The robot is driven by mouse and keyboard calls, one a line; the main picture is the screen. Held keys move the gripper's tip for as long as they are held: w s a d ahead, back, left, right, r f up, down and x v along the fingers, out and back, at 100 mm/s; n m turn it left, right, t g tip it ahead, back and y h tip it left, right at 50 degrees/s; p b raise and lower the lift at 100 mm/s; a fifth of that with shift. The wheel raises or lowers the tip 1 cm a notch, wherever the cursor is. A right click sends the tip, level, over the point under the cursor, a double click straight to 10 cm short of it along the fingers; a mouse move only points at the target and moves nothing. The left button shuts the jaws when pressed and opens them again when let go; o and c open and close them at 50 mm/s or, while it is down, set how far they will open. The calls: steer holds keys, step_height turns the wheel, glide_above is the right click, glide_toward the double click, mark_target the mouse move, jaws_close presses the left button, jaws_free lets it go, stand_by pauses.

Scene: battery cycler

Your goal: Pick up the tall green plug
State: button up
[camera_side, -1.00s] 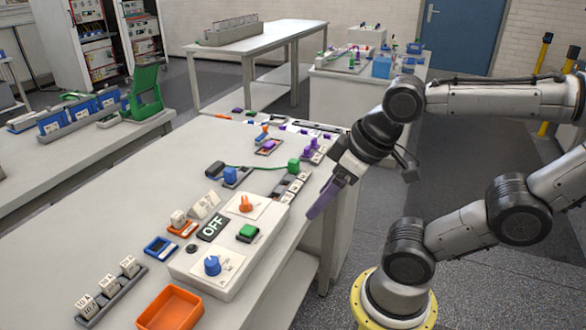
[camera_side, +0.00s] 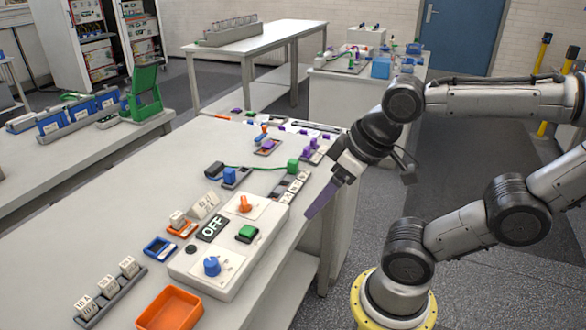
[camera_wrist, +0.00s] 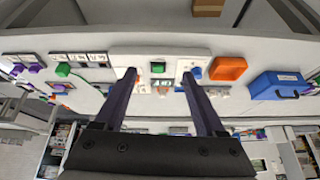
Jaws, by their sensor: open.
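The tall green plug (camera_side: 293,165) stands near the bench's right edge in the side view, at the end of a green cable (camera_side: 255,167). A green piece left of centre in the wrist view (camera_wrist: 63,70) looks like the same plug. My gripper (camera_side: 322,200) is at the bench's right edge, to the right of and nearer the camera than the plug, and apart from it. In the wrist view my gripper's two fingers (camera_wrist: 158,75) are spread, with nothing held between them. The white control box shows beyond them.
The white control box (camera_side: 190,262) carries a green button (camera_side: 248,232), an orange knob and a blue knob. A blue plug (camera_side: 230,175) stands left of the green plug. An orange tray (camera_side: 170,309) lies at the near end. Purple pieces (camera_side: 311,147) sit behind the green plug.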

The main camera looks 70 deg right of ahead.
steer(key=w+d+r+m+h, duration=0.2)
steer(key=w+d+r+m, duration=0.2)
steer(key=w+r+m, duration=0.25)
steer(key=m+g+h, duration=0.2)
steer(key=m+g, duration=0.4)
steer(key=m, duration=0.5)
glide_above(293, 161)
steer(key=a, duration=0.2)
steer(key=f, duration=1.6)
steer(key=shift+w+a+f, duration=0.15)
steer(key=shift+a+f, duration=0.05)
steer(key=shift+f, duration=0.05)
steer(key=shift+d+x, duration=0.15)
steer(key=shift+x, duration=1.4)
steer(key=shift+d+x, duration=0.15)
steer(key=shift+x, duration=1.45)
steer(key=shift+r+h, duration=0.15)
steer(key=shift+h, duration=0.15)
jaws_close()
